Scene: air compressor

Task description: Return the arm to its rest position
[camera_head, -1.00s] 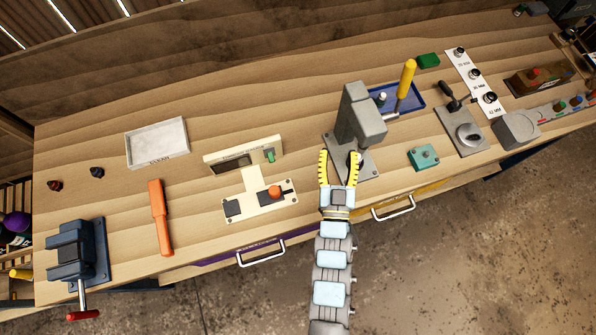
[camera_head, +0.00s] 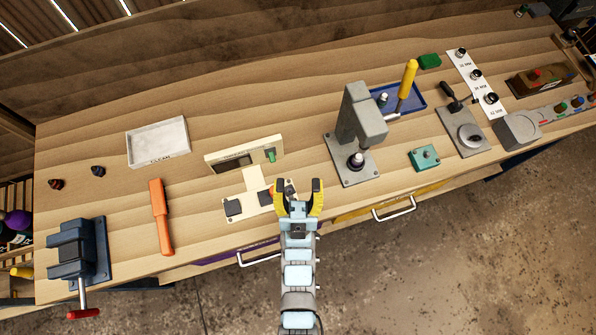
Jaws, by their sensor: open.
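My gripper (camera_head: 299,190) has yellow fingers with dark tips. It is open, with nothing visible between its fingers. It is over the bench's front edge, in front of the press and at the right end of the cream test fixture (camera_head: 233,209). It partly hides the fixture's orange knob. My arm reaches up from the bottom of the picture, in front of the bench.
The grey press (camera_head: 361,120) with a yellow-handled lever (camera_head: 407,80) stands right of my gripper. A teal block (camera_head: 424,157), orange tool (camera_head: 160,217), white tray (camera_head: 158,143) and blue vise (camera_head: 78,249) are on the bench (camera_head: 120,205). Drawer handles (camera_head: 394,209) stick out in front. Open floor lies front right.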

